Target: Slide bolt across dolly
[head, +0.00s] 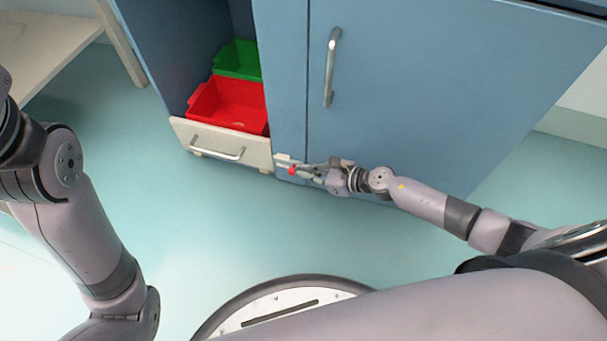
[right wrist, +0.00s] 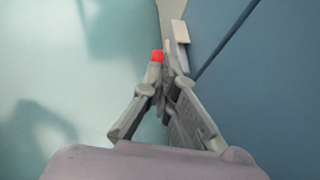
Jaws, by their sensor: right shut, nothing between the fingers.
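The dolly (head: 220,139) is a low cream-fronted carriage with a metal handle, standing in the bay at the cabinet's left. The bolt (head: 284,158) is a small pale piece low on the cabinet front, just right of the dolly's front, with a red knob (head: 291,170). My right gripper (head: 303,168) is shut and empty, its fingertips right at the knob. In the right wrist view the red knob (right wrist: 157,56) shows at the fingertips (right wrist: 164,70); I cannot tell whether they touch. The bolt's far end is hard to make out. My left gripper is out of view.
A red bin (head: 228,104) and a green bin (head: 238,60) sit on the dolly. The blue cabinet door (head: 430,90) has a vertical handle (head: 331,68). A pale table (head: 45,40) stands at upper left. The floor before the dolly is clear.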

